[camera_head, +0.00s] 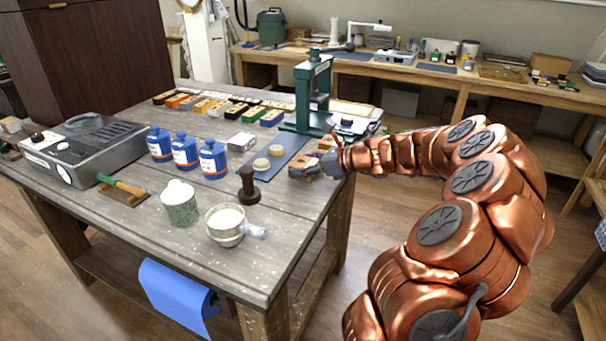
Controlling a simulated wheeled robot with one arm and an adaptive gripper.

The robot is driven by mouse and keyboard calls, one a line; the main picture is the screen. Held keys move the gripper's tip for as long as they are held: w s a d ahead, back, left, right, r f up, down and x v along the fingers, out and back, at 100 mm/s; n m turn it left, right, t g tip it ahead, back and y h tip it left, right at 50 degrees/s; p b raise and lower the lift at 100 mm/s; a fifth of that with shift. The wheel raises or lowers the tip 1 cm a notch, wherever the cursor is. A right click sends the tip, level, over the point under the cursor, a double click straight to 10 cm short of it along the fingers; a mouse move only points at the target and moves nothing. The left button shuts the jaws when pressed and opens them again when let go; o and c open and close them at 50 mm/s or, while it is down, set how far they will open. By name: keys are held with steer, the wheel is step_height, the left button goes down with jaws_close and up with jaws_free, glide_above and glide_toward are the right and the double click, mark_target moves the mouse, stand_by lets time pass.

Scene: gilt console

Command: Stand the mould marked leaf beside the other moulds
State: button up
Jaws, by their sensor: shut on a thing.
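My gripper (304,170) is low over the right edge of the blue mat (288,148), at the right side of the table. It is shut on a small tan thing that its fingers mostly hide; this looks like a mould, but no leaf mark can be read. Two round cream pieces, which look like the other moulds, are on the mat to the left of the gripper: a nearer one (261,164) and a farther one (276,150). They are apart from the gripper. Any marks on them are too small to read.
A green press (313,95) stands behind the mat. A dark stamp (248,186), a white bowl (226,222) and a speckled pot (180,204) stand nearer. Several blue bottles (185,152) and a small white box (241,141) are to the left.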

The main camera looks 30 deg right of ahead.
mark_target(303, 183)
steer(key=shift+f, duration=1.4)
steer(key=shift+f, duration=0.15)
steer(key=o, duration=1.2)
steer(key=shift+c, duration=0.2)
steer(key=v, duration=1.2)
steer(key=shift+b, duration=0.35)
